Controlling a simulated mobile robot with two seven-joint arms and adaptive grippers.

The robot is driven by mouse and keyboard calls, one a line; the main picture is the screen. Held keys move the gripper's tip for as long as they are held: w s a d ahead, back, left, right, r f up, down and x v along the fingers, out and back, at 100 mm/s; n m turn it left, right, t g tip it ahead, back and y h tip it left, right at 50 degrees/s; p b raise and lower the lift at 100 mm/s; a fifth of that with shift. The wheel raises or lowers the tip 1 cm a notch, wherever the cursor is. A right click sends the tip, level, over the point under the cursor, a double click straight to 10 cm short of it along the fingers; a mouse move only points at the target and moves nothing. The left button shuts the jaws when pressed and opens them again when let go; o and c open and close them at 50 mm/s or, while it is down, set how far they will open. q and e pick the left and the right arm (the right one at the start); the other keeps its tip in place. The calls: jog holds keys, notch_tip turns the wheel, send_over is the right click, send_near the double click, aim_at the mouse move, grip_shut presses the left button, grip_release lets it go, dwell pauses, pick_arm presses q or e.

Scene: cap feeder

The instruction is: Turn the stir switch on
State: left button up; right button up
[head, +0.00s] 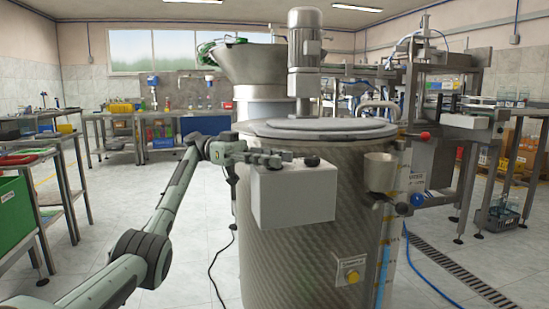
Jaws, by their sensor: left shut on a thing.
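A white control box (294,198) is mounted on the front of a large steel tank (335,240). A round black knob (312,161) stands on the right part of the box's top. My left gripper (284,157) reaches in from the left over the left part of the top, beside this knob and apart from it. It is shut on a small dark part there, which I take to be the stir switch; the fingers mostly hide it, and its on or off position cannot be read. My right gripper is not in view.
A stirring motor (304,55) stands on the tank lid (320,128). A metal cup (381,171) and a red-knobbed valve (424,136) are on the right.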

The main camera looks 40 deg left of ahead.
pick_arm(q)
jog(key=shift+f, duration=0.1)
jog(key=o, duration=1.2)
notch_tip(320, 180, up, 10)
jog(key=shift+r, duration=0.1)
